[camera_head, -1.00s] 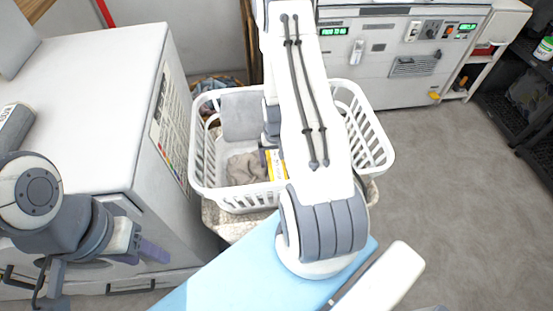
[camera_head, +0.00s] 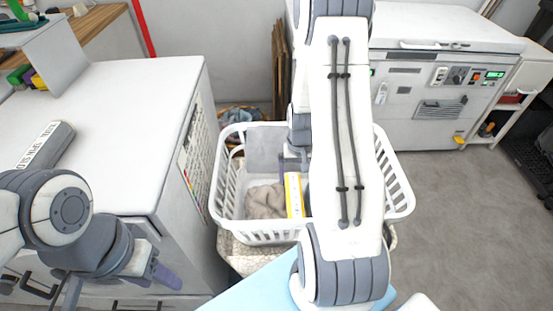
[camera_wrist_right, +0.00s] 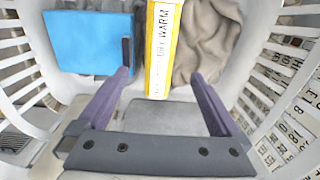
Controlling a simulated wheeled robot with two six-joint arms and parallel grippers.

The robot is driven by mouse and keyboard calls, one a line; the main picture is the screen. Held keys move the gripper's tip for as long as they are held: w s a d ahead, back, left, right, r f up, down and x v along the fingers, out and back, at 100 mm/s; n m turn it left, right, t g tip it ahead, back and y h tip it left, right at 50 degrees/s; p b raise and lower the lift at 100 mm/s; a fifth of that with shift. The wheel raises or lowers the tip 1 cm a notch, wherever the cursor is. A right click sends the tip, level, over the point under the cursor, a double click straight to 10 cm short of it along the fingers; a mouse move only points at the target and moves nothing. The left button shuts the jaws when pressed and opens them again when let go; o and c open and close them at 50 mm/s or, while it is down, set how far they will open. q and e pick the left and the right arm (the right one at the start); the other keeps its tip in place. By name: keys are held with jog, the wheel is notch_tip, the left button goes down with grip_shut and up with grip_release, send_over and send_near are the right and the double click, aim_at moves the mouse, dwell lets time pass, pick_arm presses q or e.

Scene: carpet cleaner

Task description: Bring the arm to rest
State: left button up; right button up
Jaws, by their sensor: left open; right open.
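My right arm reaches over the white laundry basket (camera_head: 268,238). My right gripper (camera_wrist_right: 160,76) is open inside the basket, with its purple fingers apart. My left gripper (camera_head: 163,274) is low at the left, in front of the white cabinet. It holds nothing that I can see, and part of it is hidden by its own wrist.
The basket also holds a taupe cloth (camera_wrist_right: 212,38), a blue item (camera_wrist_right: 88,42) and a grey cloth (camera_head: 264,150). A white cabinet (camera_head: 130,95) stands at the left and a white machine (camera_head: 425,105) at the back right. The carpet (camera_head: 460,215) at the right is clear.

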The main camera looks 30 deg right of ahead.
jog(key=a+r+n+p, duration=0.6)
jog(key=a+r, duration=1.2)
jog(key=a, duration=0.1)
pick_arm(q)
notch_tip(320, 180, up, 10)
jog(key=p, duration=0.4)
pick_arm(e)
jog(key=s+a+r+n, duration=0.4)
jog(key=s+a+r, duration=0.1)
jog(key=s, duration=0.3)
jog(key=s+a+r+n+y, duration=0.1)
jog(key=s+a+r+n, duration=0.2)
jog(key=s+a+r, duration=0.3)
jog(key=shift+s+a+r+n, duration=0.3)
jog(key=shift+s+n, duration=0.1)
jog(key=shift+s, duration=0.65)
pick_arm(q)
jog(key=shift+a, duration=0.1)
pick_arm(e)
jog(key=shift+a, duration=0.1)
